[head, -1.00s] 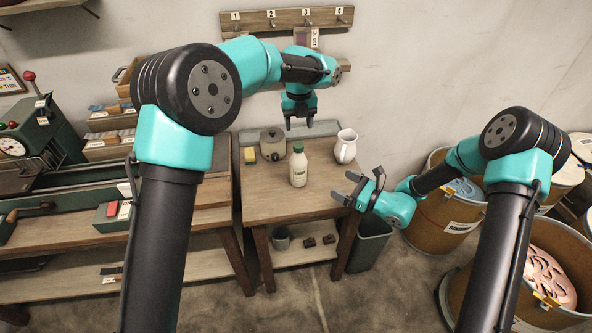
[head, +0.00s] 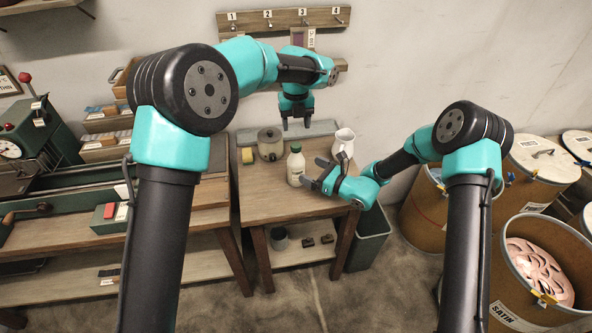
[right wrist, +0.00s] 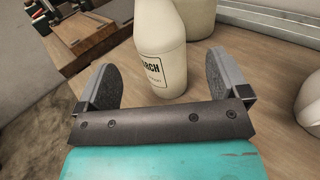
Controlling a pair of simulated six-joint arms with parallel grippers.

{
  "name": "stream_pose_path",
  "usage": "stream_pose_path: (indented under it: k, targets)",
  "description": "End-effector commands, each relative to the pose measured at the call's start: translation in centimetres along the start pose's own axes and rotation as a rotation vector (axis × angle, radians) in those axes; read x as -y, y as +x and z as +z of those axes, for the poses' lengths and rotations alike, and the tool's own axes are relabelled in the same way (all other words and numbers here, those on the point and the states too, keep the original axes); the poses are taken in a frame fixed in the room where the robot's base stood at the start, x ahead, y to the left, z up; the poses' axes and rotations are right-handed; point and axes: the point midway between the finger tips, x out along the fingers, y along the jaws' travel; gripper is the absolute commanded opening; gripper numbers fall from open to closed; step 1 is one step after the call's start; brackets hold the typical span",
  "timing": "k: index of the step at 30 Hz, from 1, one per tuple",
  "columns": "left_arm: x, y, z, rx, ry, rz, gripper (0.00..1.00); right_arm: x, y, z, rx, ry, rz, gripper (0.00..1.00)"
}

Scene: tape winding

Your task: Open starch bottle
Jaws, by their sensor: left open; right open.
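The starch bottle (head: 295,167) is cream with a green cap (head: 296,147) and stands upright on the small wooden table. In the right wrist view the bottle (right wrist: 160,50) shows part of its label, and its cap is out of frame. My right gripper (head: 313,173) is open, low over the table just right of the bottle. Its fingers (right wrist: 160,88) point toward the bottle, which stands ahead of the gap between them. My left gripper (head: 297,122) is open and empty, pointing down above the back of the table.
A grey-beige lidded pot (head: 270,144) and a yellow block (head: 248,156) stand left of the bottle. A white pitcher (head: 343,141) stands behind my right gripper. The table's front (head: 262,212) is clear. A dark bin (head: 369,240) stands at the right.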

Motion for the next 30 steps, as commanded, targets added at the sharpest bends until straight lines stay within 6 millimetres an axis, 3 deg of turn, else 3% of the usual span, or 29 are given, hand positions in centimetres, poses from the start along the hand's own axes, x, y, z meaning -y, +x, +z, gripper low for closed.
stream_pose_path:
  k: [6, 12, 25, 30]
  targets:
    - [0.0, 0.0, 0.0, 0.000, 0.000, 0.000, 0.57, -0.1, 3.5, 0.0, 0.000, -0.001, 0.002, 0.93]
    - [0.0, 0.0, 0.0, 0.000, 0.000, 0.000, 0.57, 0.0, 5.8, 0.0, 0.000, -0.001, 0.002, 0.93]
    - [0.0, 0.0, 0.0, 0.000, 0.000, 0.000, 0.57, 0.0, 6.6, 0.0, 0.000, 0.000, 0.000, 0.92]
    - [0.0, 0.0, 0.0, 0.000, 0.000, 0.000, 0.57, 0.0, 6.6, 0.0, 0.000, 0.000, 0.000, 0.76]
